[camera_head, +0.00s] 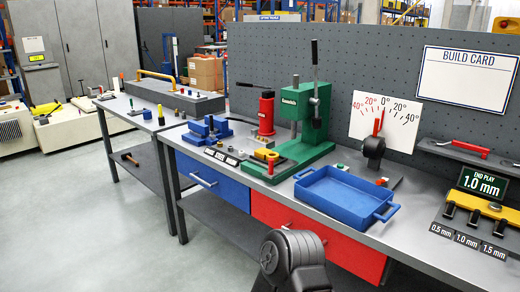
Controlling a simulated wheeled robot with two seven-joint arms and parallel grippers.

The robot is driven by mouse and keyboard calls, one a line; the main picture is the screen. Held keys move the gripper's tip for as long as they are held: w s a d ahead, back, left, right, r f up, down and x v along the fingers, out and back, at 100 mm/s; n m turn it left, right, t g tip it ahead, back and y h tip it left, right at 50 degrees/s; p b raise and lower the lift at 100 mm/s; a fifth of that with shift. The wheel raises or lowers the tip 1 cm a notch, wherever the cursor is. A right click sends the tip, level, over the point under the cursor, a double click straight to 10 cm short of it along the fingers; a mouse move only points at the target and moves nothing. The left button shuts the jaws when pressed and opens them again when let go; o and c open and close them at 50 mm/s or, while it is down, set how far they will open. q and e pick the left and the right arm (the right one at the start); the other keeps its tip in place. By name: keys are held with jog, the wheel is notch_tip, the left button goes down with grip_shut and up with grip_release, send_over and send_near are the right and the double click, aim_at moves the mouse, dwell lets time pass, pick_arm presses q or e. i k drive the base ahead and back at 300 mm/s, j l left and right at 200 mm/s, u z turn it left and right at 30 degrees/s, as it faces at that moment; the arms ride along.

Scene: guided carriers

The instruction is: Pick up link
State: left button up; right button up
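I cannot single out a link for certain among the small parts in view. Several small metal and coloured parts (190,92) lie on the left bench, too small to tell apart. A green arbor press (305,150) stands on the main bench, with a small yellow and red part (270,157) at its base. A blue fixture (207,130) sits to its left. An empty-looking blue tray (340,195) with handles lies to the right of the press. Neither gripper is in view; only a black rounded part of my own arm shows at the bottom.
A dial with a pointer (375,135) stands behind the tray. A yellow gauge holder (480,208) with dark slots is at the right. Blue (208,180) and red (310,238) drawers are shut.

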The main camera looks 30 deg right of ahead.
aim_at(263, 154)
jog(key=i+j+z, duration=0.1)
jog(key=i+z, duration=0.2)
jog(key=z, duration=0.15)
jog(key=i+j+z, duration=0.25)
jog(key=z, duration=0.25)
jog(key=i+j+z, duration=0.3)
jog(key=z, duration=0.15)
jog(key=i+j+z, duration=0.15)
jog(key=j+z, duration=0.35)
jog(key=i+j+z, duration=0.1)
jog(key=j+z, duration=0.75)
jog(key=j, duration=0.15)
jog(key=j+z, duration=0.4)
jog(key=j, duration=0.15)
